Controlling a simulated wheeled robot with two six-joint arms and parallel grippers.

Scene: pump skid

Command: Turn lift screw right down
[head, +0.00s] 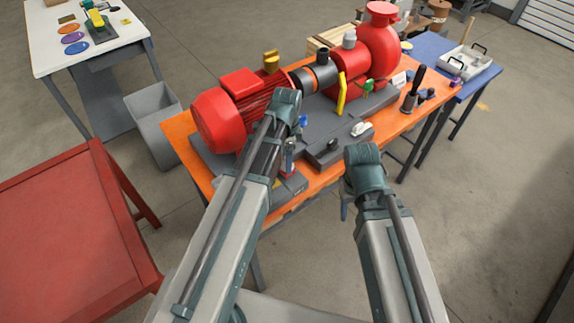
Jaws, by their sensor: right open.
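The red motor (235,108) sits on the grey base (330,118) of the pump skid. I cannot pick out the right lift screw for certain; small blue and red parts (290,158) show beside my left forearm at the motor's near side. My left arm reaches over the front of the skid, and its gripper is mostly hidden behind its own links. My right gripper (345,208) hangs under its wrist in front of the orange bench's near edge, open and apart from the skid. Its fingertips are small and partly covered by the arm.
The orange bench (178,133) carries the skid, with a red pump (378,50) and a yellow lever (341,93). A black-handled tool (413,88) stands at its right. A blue table (428,45) holds a tray. A grey bin (157,120) and red table (60,225) are left.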

